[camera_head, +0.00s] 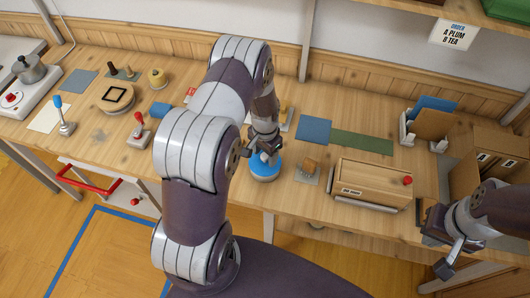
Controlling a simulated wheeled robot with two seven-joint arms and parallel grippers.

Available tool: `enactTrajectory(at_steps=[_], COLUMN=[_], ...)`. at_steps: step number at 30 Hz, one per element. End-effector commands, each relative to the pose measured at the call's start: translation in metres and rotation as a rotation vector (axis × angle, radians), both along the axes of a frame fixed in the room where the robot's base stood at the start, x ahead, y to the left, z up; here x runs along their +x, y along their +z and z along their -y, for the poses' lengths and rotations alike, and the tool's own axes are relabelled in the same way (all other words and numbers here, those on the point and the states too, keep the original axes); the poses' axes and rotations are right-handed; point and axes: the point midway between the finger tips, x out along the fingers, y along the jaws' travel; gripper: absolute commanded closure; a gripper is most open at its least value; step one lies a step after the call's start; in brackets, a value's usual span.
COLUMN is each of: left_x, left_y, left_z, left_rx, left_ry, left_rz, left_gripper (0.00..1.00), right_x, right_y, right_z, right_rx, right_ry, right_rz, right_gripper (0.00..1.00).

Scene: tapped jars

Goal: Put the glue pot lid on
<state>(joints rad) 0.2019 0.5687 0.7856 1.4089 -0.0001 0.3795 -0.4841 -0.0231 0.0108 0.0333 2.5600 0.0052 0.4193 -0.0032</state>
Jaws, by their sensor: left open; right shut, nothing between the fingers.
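A round, pale pot with a blue top (264,170) stands near the table's front edge, in the middle of the head view. My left gripper (264,154) is right above and partly over it, pointing down with open fingers. The arm and fingers hide part of the blue top. I cannot tell whether the fingers touch it, or whether the blue part is a separate lid. My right gripper (447,256) is shut and empty at the lower right, beyond the table's front edge.
A small brown block on a grey square (307,178) and a wooden box with a red knob (370,184) stand right of the pot. A red-handled lever (139,131) stands to the left. Blue and green mats (361,143) lie behind.

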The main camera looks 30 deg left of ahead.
Motion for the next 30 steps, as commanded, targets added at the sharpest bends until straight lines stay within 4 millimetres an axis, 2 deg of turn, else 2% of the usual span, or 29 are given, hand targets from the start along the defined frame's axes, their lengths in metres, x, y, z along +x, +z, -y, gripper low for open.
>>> enactTrajectory(at_steps=[4, 12, 16, 21, 30], left_x=[0.002, 0.001, 0.001, 0.0, 0.0], left_y=[0.022, 0.092, 0.115, 0.125, 0.125], left_z=[0.0, 0.0, 0.0, 0.0, 0.0], left_rx=[0.001, 0.001, 0.001, 0.001, 0.001], left_ry=[0.0, 0.0, 0.0, 0.0, 0.0], left_rz=[0.007, 0.006, 0.004, 0.001, 0.001], left_gripper=[0.4, 0.4, 0.4, 0.4, 0.4], right_x=[0.0, 0.0, 0.0, 0.0, 0.0], right_y=[-0.006, -0.019, -0.022, -0.022, -0.022], right_z=[0.0, 0.0, 0.0, 0.0, 0.0], right_rx=[0.0, 0.0, 0.0, 0.0, 0.0], right_ry=[0.0, 0.0, 0.0, 0.0, 0.0], right_rz=[0.0, 0.0, 0.0, 0.0, 0.0], right_gripper=[1.0, 1.0, 1.0, 1.0, 1.0])
